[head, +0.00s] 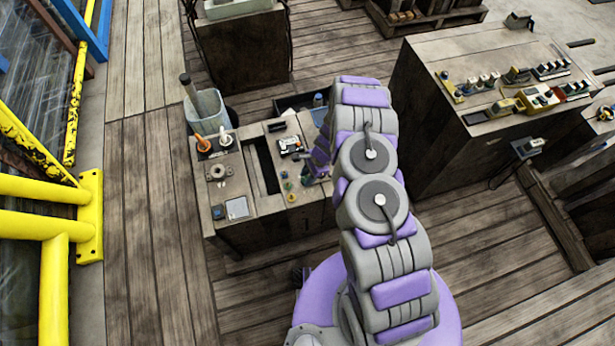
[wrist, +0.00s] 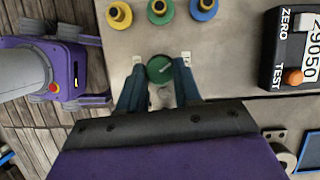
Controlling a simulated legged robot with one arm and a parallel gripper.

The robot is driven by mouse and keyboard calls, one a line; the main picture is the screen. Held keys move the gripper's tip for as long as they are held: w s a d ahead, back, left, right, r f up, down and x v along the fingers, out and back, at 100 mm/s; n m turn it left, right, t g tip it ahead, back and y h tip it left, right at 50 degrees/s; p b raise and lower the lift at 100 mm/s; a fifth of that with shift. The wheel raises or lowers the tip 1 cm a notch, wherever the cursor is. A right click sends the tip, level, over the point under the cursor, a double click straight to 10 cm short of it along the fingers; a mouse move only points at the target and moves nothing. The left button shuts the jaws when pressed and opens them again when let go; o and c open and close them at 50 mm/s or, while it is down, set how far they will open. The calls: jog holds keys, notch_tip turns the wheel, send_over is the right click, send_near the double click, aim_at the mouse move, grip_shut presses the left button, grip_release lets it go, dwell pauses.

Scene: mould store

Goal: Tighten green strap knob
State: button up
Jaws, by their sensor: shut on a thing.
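In the wrist view a round green knob (wrist: 159,69) with a pale slot-like mark sits on a grey bench top. My gripper (wrist: 161,68) has its two dark fingers on either side of this knob, one left and one right, shut on it. The fingers' lower parts hide some of the bench below the knob. In the head view my gripper is small and mostly hidden by my arm, over the right part of the grey bench (head: 257,205).
A yellow knob (wrist: 119,15), a second green knob (wrist: 159,11) and a blue knob (wrist: 204,8) stand in a row beyond. A dark box marked ZERO and TEST (wrist: 292,50) is on the right. A second bench (head: 430,140) stands at the right.

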jog(key=m+b, duration=0.1)
jog(key=m+t+b, duration=0.1)
jog(key=m+b, duration=0.1)
jog(key=shift+s+f+m, duration=0.1)
jog(key=shift+f+m, duration=0.05)
jog(key=shift+m, duration=0.15)
jog(key=shift+s+m+t+b, duration=0.1)
jog(key=shift+m+t+b, duration=0.6)
jog(key=shift+m+b, duration=0.4)
jog(key=shift+m, duration=0.5)
jog(key=shift+r, duration=0.2)
jog(key=o, duration=1)
jog(key=shift+a, duration=0.1)
jog(key=shift+o, duration=0.2)
jog(key=p+v, duration=0.4)
jog(key=v, duration=1.3)
jog(key=shift+s+p, duration=0.2)
jog(key=shift+p, duration=0.15)
